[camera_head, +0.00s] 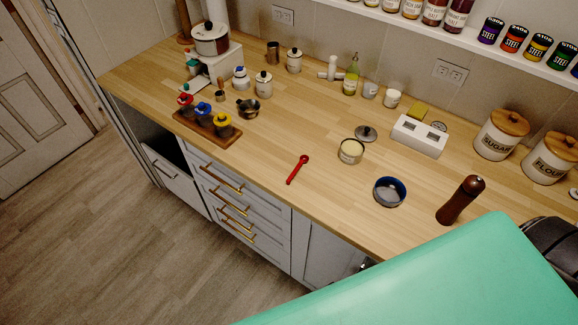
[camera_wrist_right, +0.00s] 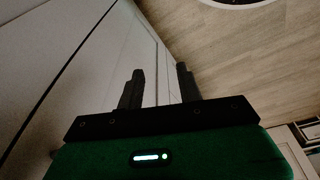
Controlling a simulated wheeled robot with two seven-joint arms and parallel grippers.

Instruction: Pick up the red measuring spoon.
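The red measuring spoon (camera_head: 298,169) lies on the wooden countertop (camera_head: 310,215) near its front edge, left of a jar with pale contents (camera_head: 350,151). Nothing covers the spoon in the head view. My right gripper shows in the right wrist view (camera_wrist_right: 160,84) with its two dark fingers apart and nothing between them. Pale panels and floor lie beyond it, and no spoon shows there. My left gripper is in neither view.
A blue-rimmed bowl (camera_head: 390,191) and a brown pepper mill (camera_head: 461,200) stand right of the spoon. A wooden rack (camera_head: 208,131) with colored-lid jars is at left. My green arm part covers the lower right. The counter around the spoon is clear.

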